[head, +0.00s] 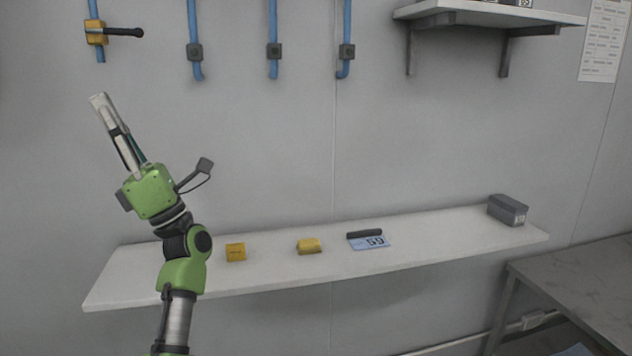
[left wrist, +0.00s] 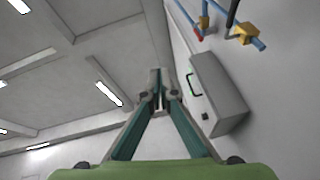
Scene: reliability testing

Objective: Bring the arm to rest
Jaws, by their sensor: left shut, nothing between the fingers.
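My left arm comes up from the bottom left in the head view, with its green wrist held above the left end of the white shelf. My left gripper (head: 98,99) points up and a little to the left, in front of the grey wall. Its fingers are together with nothing between them. In the left wrist view the fingertips (left wrist: 159,76) meet, and the ceiling and a wall show beyond them. My right gripper is not in view.
The white shelf (head: 430,242) holds two yellow blocks (head: 235,252) (head: 309,246), a blue card (head: 370,242), a black bar (head: 365,234) and a grey box (head: 507,210). Blue pipes (head: 273,20) and a yellow valve (head: 96,32) are on the wall. A grey table (head: 585,285) stands right.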

